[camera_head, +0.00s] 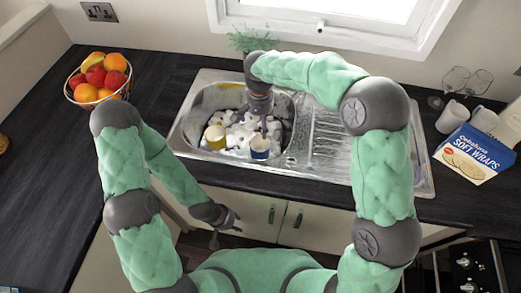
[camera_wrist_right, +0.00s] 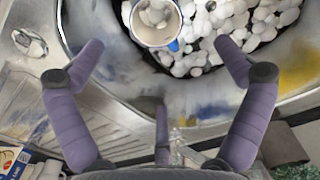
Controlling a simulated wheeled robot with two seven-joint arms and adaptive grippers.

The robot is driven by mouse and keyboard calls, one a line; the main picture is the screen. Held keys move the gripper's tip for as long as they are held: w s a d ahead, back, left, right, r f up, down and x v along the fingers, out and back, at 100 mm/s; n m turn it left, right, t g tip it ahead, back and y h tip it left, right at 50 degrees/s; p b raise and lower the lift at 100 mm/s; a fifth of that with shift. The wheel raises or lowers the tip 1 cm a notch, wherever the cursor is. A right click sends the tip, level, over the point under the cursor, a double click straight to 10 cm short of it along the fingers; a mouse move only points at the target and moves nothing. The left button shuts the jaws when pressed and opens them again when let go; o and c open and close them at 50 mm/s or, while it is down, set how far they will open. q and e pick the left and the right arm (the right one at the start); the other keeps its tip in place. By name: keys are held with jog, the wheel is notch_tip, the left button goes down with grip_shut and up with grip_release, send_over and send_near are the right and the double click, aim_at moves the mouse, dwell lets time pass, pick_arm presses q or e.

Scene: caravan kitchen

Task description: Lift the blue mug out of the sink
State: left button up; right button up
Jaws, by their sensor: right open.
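The blue mug (camera_head: 260,147), white inside with a blue outside, stands in the sink (camera_head: 187,104) near its front right side. It also shows at the top of the right wrist view (camera_wrist_right: 157,22), with its blue handle towards the camera. My right gripper (camera_head: 264,126) reaches down into the sink just behind the mug. In the right wrist view its fingers (camera_wrist_right: 160,44) are spread and empty, with the mug beyond the tips. My left gripper (camera_head: 226,225) hangs low in front of the cabinet doors, fingers apart and empty, away from the sink.
A yellow mug (camera_head: 215,138) stands left of the blue one among white foam-like lumps (camera_head: 236,135). The ribbed drainboard (camera_head: 330,140) is clear. A fruit bowl (camera_head: 98,80) is at left; a wraps box (camera_head: 472,153), white cup (camera_head: 452,117) and glasses (camera_head: 456,78) are at right.

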jog(key=b, duration=0.4)
send_near(260, 139)
jog(key=s, duration=0.3)
jog(key=f+b, duration=0.2)
jog(key=f, duration=0.4)
jog(key=shift+w, duration=0.2)
notch_tip(260, 139, down, 5)
jog(key=shift+s+d+f+b, duration=0.1)
jog(key=shift+s+b, duration=0.05)
jog(key=shift+b, duration=1.1)
jog(key=c, duration=1.5)
